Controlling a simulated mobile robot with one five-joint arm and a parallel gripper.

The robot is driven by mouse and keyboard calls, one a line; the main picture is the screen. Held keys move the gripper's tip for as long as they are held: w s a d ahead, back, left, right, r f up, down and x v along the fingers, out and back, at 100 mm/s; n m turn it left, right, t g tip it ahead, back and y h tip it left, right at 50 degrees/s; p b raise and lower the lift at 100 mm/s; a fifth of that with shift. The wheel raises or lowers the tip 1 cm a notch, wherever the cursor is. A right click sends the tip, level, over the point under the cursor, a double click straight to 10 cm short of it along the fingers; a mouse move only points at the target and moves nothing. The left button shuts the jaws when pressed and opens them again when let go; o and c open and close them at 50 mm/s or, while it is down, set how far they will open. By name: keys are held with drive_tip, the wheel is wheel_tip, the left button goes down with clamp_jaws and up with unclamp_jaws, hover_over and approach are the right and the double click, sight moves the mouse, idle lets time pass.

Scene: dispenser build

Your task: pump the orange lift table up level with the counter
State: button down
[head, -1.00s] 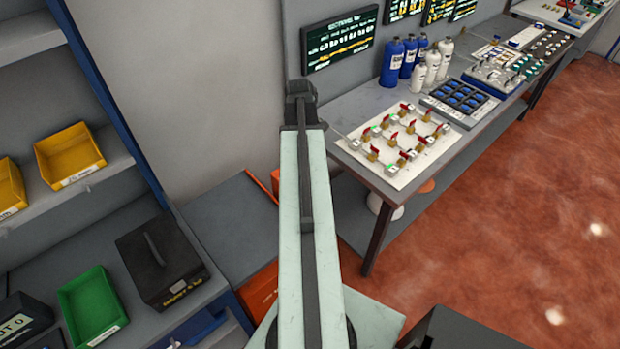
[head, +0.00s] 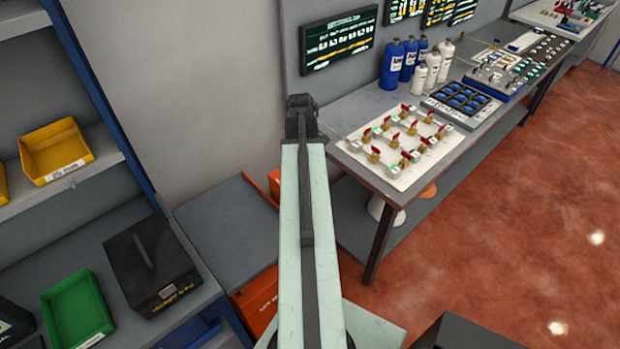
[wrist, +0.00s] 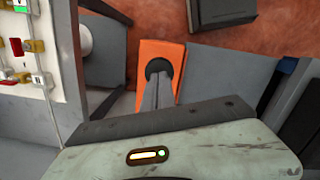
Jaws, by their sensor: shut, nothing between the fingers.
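The orange lift table has a flat grey top (head: 222,232) and orange parts (head: 262,302) below it. It stands between the shelving and the counter (head: 350,152), and its top sits lower than the counter top. In the wrist view, the grey top (wrist: 230,82) lies right of an orange part (wrist: 149,51) with a dark round spot. My gripper (wrist: 158,72) appears shut and empty over that orange part; I cannot tell whether it touches. In the head view, the end of my arm (head: 302,108) is above the far side of the lift table, and my arm hides part of it.
The counter carries a valve board (head: 408,168), blue bottles (head: 391,66) and trays. Shelving at left holds a yellow bin (head: 55,150), a green bin (head: 75,310) and a black case (head: 150,265). Red floor (head: 500,220) is open at right.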

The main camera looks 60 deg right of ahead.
wheel_tip(320, 180, down, 7)
drive_tip(key=b, duration=0.6)
drive_tip(key=shift+f, duration=0.1)
drive_tip(key=shift+w+r, duration=0.35)
drive_tip(key=shift+r, duration=0.05)
drive_tip(key=shift+w+r+p, duration=0.2)
drive_tip(key=shift+w+p, duration=0.15)
drive_tip(key=shift+w, duration=0.25)
drive_tip(key=shift+w+r+p, duration=0.2)
drive_tip(key=shift+w+p, duration=0.1)
drive_tip(key=shift+w, duration=0.25)
drive_tip(key=shift+w+a+f, duration=0.1)
drive_tip(key=shift+f, duration=0.05)
wheel_tip(320, 180, up, 8)
drive_tip(key=p, duration=0.7)
drive_tip(key=shift+w+p, duration=0.3)
drive_tip(key=shift+w, duration=0.05)
drive_tip(key=shift+f, duration=0.1)
